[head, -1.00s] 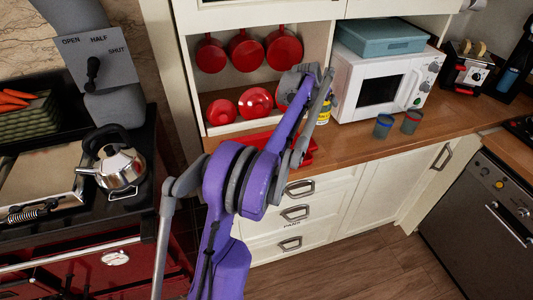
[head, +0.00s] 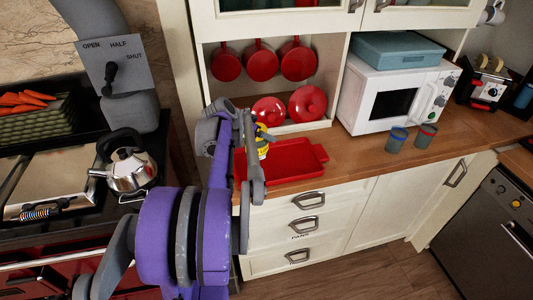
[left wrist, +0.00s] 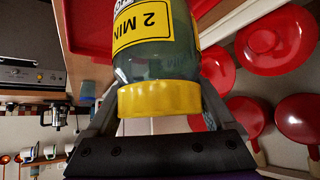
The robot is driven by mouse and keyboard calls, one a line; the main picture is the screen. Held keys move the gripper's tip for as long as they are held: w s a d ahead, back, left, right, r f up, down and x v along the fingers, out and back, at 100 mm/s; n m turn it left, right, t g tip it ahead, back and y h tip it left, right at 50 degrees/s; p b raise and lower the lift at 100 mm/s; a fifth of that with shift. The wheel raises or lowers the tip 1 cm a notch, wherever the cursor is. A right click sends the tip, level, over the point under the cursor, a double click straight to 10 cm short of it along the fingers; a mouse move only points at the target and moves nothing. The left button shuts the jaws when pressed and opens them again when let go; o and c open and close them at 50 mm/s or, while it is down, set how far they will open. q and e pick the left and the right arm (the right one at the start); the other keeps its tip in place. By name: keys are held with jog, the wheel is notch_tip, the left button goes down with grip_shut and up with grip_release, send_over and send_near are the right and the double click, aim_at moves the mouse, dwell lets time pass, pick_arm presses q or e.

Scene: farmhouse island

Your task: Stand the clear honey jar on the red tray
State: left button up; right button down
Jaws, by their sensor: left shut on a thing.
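The jar (left wrist: 158,55) has a yellow lid, a greenish-grey see-through body and a yellow label reading "2 MIN". My left gripper (left wrist: 160,92) is shut on it, a finger on each side near the lid end. In the head view the jar (head: 263,150) is partly hidden by my purple left arm, at the rear left of the red tray (head: 300,168). I cannot tell whether its base touches the tray. The tray lies on the wooden counter, its left part hidden by my arm. It also shows in the left wrist view (left wrist: 95,25). My right gripper is not in view.
Red pans (head: 260,60) hang in the cubby behind the tray, with red round lids (head: 307,103) below. A white microwave (head: 392,95) and two cups (head: 397,139) stand to the right. A kettle (head: 130,165) is on the stove at left. Counter between tray and cups is clear.

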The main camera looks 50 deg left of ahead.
aim_at(261, 148)
pick_arm(q)
jog(key=shift+f, duration=3.15)
jog(key=shift+f+b, duration=0.2)
jog(key=shift+b, duration=0.1)
jog(key=o, duration=1.6)
jog(key=shift+c, duration=0.2)
jog(key=shift+r, duration=0.15)
